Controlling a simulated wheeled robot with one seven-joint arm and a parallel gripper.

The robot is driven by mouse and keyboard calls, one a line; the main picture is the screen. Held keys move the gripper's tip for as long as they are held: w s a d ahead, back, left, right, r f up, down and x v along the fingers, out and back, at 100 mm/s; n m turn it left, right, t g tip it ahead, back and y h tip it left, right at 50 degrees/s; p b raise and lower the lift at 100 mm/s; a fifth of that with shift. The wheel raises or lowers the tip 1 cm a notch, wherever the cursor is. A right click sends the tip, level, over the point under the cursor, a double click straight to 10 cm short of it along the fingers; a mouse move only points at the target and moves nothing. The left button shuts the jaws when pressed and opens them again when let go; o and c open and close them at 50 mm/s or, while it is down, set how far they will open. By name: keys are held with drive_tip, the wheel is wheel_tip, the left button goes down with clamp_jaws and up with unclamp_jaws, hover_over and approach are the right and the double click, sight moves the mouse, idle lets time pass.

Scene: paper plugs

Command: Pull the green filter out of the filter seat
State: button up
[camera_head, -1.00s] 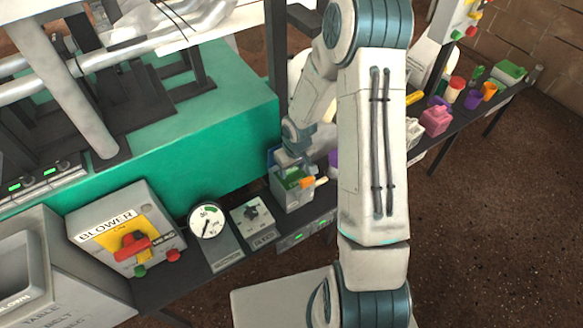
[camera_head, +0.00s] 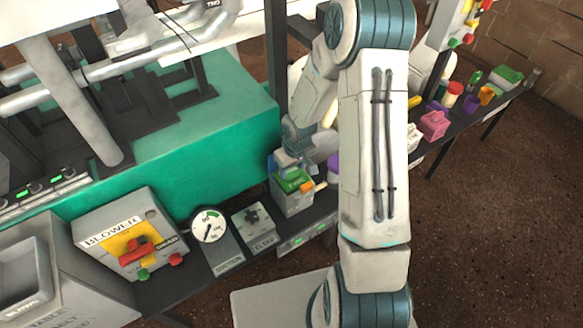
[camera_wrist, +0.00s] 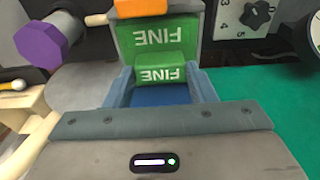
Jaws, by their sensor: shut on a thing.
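The green filter (camera_wrist: 160,68) shows in the wrist view with a small "FINE" block in front of a wider green "FINE" face. My gripper (camera_wrist: 161,88) is shut on the small block, with a blue-grey finger on each side. In the head view, the green filter (camera_head: 294,181) shows at the top of the pale grey box-shaped filter seat (camera_head: 293,202). My gripper (camera_head: 287,166) is just above and behind it. How much of the filter is still inside the seat cannot be told.
An orange piece (camera_wrist: 140,8) and a purple knob (camera_wrist: 41,45) are close by. The blower box (camera_head: 130,240), gauge (camera_head: 208,226) and dial box (camera_head: 253,222) stand left of the seat. The green machine (camera_head: 195,135) is behind. Coloured items line the shelf to the right.

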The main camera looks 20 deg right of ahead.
drive_tip(key=shift+r+p, duration=1.4)
drive_tip(key=shift+r, duration=0.65)
drive_tip(key=shift+r+p, duration=1.2)
drive_tip(key=shift+r, duration=0.2)
drive_tip(key=shift+w, duration=0.1)
